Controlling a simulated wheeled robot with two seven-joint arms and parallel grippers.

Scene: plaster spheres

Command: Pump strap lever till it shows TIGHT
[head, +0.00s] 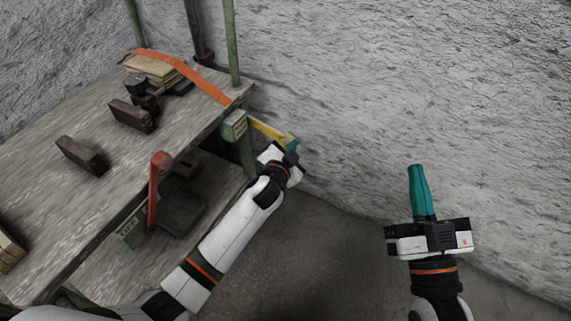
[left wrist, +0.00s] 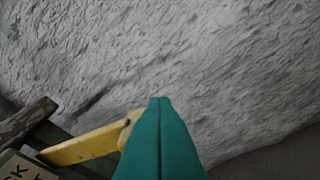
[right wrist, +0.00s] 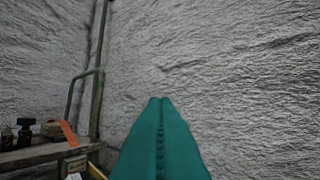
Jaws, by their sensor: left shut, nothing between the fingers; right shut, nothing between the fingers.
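The yellow strap lever (head: 268,129) sticks out from a green box (head: 235,126) at the table's right corner. In the left wrist view the lever (left wrist: 82,147) runs behind my closed teal fingers (left wrist: 160,100). My left gripper (head: 293,143) is shut and empty at the lever's outer end; whether it touches is unclear. The orange strap (head: 187,72) crosses a stack of boards (head: 153,68) at the table's back. A pale label (left wrist: 22,168) is cut off, its letters only partly readable. My right gripper (head: 415,168) is shut, empty and away from the table, pointing up.
A red lever (head: 157,172) stands at the table's front edge by a green plate marked OFF (head: 132,228). Dark wooden blocks (head: 82,155) lie on the tabletop (head: 60,125). Green posts (head: 231,45) rise behind. A rough grey wall (head: 400,80) bounds the right; the floor between my arms is clear.

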